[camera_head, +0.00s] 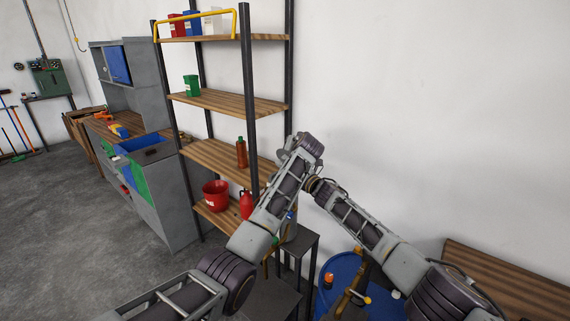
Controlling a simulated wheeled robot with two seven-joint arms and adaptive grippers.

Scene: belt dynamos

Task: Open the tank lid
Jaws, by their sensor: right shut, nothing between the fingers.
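A blue drum-like tank (340,268) stands low at the bottom right, partly behind my right arm. An orange cap and a brass-coloured fitting show on its top; which part is the lid is not clear. My right gripper (313,185) is shut and empty, small in view near my left arm, above and apart from the tank. My left arm reaches up from the lower left to the middle. Its fingers cannot be made out.
A shelf rack (225,100) with wooden boards stands behind, holding a red bucket (215,195), a red can (246,204) and a brown bottle (241,152). A grey workbench (170,200) is at left. A wooden bench top (500,280) is at lower right. Open floor lies at left.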

